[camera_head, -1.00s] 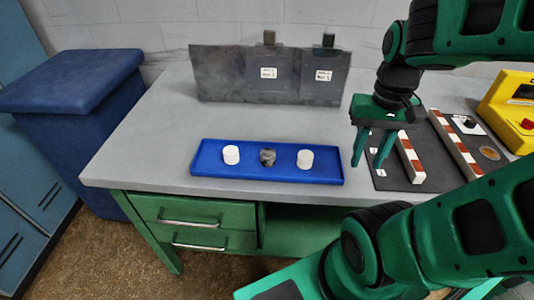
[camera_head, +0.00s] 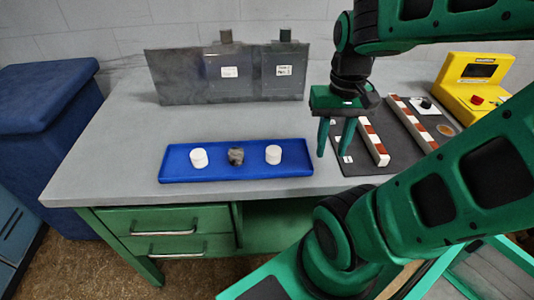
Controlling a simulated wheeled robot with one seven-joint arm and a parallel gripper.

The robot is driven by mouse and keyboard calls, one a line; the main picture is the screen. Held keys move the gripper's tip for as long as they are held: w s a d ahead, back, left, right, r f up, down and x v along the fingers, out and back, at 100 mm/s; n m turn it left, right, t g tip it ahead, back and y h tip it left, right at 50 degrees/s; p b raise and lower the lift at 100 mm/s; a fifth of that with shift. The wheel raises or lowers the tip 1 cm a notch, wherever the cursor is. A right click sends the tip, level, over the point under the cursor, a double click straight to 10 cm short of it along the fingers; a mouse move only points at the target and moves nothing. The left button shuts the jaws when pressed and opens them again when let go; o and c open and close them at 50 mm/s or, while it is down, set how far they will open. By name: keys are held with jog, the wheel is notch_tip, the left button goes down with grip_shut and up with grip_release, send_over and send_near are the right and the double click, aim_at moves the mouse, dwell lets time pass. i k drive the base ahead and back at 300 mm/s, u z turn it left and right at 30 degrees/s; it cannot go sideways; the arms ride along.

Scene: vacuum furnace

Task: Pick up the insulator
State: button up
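A blue tray (camera_head: 180,176) lies near the front edge of the grey table. In it stand a white cylinder (camera_head: 199,158) at the left, a dark grey mottled piece (camera_head: 236,156) in the middle and another white cylinder (camera_head: 273,154) at the right. I cannot tell from looks alone which is the insulator. My gripper (camera_head: 334,155) is open and empty, pointing down. It is to the right of the tray, above the left edge of the dark mat, with its two green fingers apart.
Red-and-white striped bars (camera_head: 374,142) stand on the dark mat (camera_head: 400,158). A yellow device (camera_head: 472,88) stands at the right. A grey metal panel (camera_head: 190,78) stands at the back. The table is clear left of the tray.

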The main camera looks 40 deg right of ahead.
aim_at(273, 152)
jog(key=z, duration=2.1)
jog(key=k, duration=1.2)
jog(key=u, duration=0.05)
